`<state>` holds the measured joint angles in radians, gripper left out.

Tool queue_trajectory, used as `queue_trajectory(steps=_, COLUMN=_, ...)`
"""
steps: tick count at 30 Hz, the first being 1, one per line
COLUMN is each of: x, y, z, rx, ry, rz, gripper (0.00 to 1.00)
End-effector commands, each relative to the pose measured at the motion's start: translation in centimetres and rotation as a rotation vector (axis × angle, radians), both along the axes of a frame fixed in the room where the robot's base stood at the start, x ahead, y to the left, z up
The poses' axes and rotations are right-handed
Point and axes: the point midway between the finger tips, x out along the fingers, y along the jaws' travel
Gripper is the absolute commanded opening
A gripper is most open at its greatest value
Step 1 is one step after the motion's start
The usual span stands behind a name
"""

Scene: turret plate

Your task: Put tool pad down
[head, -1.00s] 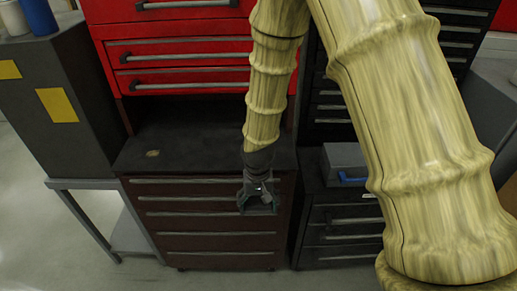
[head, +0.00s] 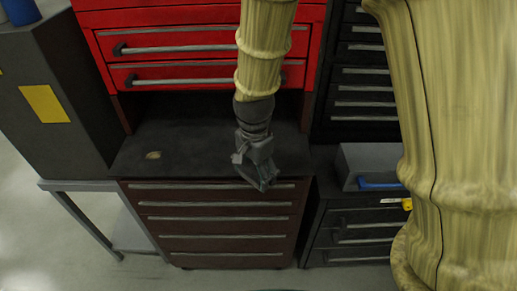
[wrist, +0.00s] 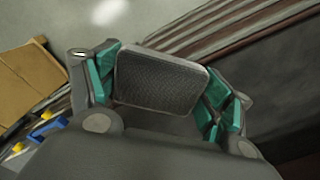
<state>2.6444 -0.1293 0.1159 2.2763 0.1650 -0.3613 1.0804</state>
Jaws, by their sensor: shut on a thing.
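The tool pad (wrist: 160,82) is a dark grey, textured block with rounded corners. In the wrist view it sits between the teal-lined fingers of my gripper, which are shut on its two sides. In the head view my gripper (head: 264,180) hangs near the front edge of the dark cabinet top (head: 190,150), above the brown drawer fronts. The pad cannot be made out clearly in the head view. I cannot tell how high it is above the surface.
A small tan disc (head: 153,155) lies on the otherwise bare cabinet top. Red drawers (head: 190,45) overhang the back. A grey box (head: 368,165) with a blue handle stands to the right. A grey cabinet (head: 55,80) stands on the left. Free floor shows at lower left.

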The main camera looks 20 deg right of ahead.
Motion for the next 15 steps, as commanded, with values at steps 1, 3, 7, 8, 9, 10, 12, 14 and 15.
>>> queue_trajectory(steps=1, x=1.1, y=-0.4, z=0.2, rx=0.001, ry=0.0, rz=-0.001, gripper=0.57)
queue_trajectory(steps=3, x=2.3, y=-1.0, z=0.0, rx=0.001, ry=0.0, rz=-0.002, gripper=0.57)
queue_trajectory(steps=7, x=4.7, y=-2.0, z=-0.2, rx=0.0, ry=0.001, rz=-0.001, gripper=0.57)
queue_trajectory(steps=8, x=5.3, y=-2.2, z=-0.2, rx=0.001, ry=0.0, rz=0.0, gripper=0.57)
queue_trajectory(steps=9, x=6.1, y=-2.5, z=-0.3, rx=0.001, ry=0.0, rz=0.001, gripper=0.57)
queue_trajectory(steps=10, x=6.6, y=-2.7, z=-0.4, rx=0.001, ry=0.0, rz=0.002, gripper=0.57)
queue_trajectory(steps=12, x=8.0, y=-3.2, z=-0.5, rx=0.001, ry=0.0, rz=0.002, gripper=0.57)
queue_trajectory(steps=14, x=9.0, y=-3.7, z=-0.6, rx=0.001, ry=0.0, rz=0.003, gripper=0.57)
queue_trajectory(steps=15, x=9.6, y=-4.0, z=-0.7, rx=0.0, ry=0.001, rz=0.003, gripper=0.57)
